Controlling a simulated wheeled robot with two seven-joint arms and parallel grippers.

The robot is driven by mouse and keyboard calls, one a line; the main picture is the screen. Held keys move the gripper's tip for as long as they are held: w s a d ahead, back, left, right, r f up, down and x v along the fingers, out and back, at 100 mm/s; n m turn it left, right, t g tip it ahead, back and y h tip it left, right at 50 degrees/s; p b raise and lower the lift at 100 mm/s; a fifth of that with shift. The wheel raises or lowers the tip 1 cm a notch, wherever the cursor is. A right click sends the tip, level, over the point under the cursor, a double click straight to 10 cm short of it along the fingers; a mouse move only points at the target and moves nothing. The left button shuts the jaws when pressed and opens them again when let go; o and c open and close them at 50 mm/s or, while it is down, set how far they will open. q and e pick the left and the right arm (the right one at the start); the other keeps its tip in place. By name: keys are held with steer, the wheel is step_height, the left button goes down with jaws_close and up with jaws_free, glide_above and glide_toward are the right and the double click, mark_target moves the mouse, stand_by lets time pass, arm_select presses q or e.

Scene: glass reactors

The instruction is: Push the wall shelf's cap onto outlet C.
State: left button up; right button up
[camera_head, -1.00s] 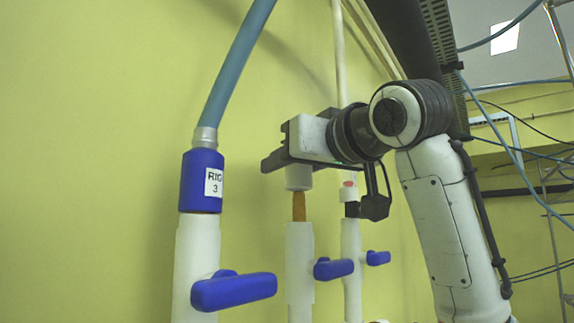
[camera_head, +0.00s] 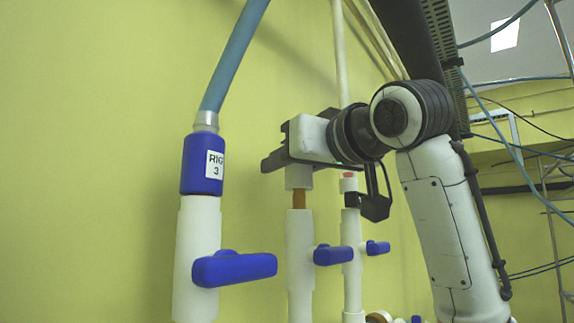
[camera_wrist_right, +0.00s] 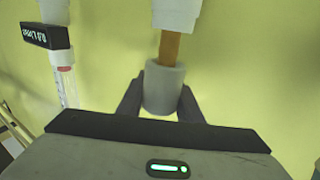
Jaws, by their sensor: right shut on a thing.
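The cap (camera_head: 298,178) is a pale grey-white cylinder. My right gripper (camera_wrist_right: 160,100) is shut on it, with a dark finger on either side in the right wrist view. The cap, also seen in that wrist view (camera_wrist_right: 164,88), sits over the end of a brown stub (camera_head: 299,199), part of which still shows. The stub rises from a white upright pipe (camera_head: 300,260) with a blue valve handle (camera_head: 333,256), the middle one of three. A gap of bare stub separates cap and pipe. No letter shows on this outlet. My left gripper is out of view.
Left stands a pipe with a blue connector (camera_head: 203,165) labelled RIG 3 and a blue hose (camera_head: 235,55). A third pipe (camera_head: 351,260) with a black fitting and a small blue handle (camera_head: 377,248) stands close on the right. The yellow wall is right behind.

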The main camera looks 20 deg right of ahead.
mark_target(307, 176)
steer(key=shift+f+b, duration=1.15)
steer(key=shift+f, duration=0.3)
stand_by(0.3)
steer(key=o, duration=1.1)
steer(key=shift+o, duration=0.2)
steer(key=b+v, duration=0.2)
steer(key=v, duration=0.7)
steer(key=shift+s+b, duration=0.35)
steer(key=shift+s+d, duration=0.15)
steer(key=shift+s, duration=0.15)
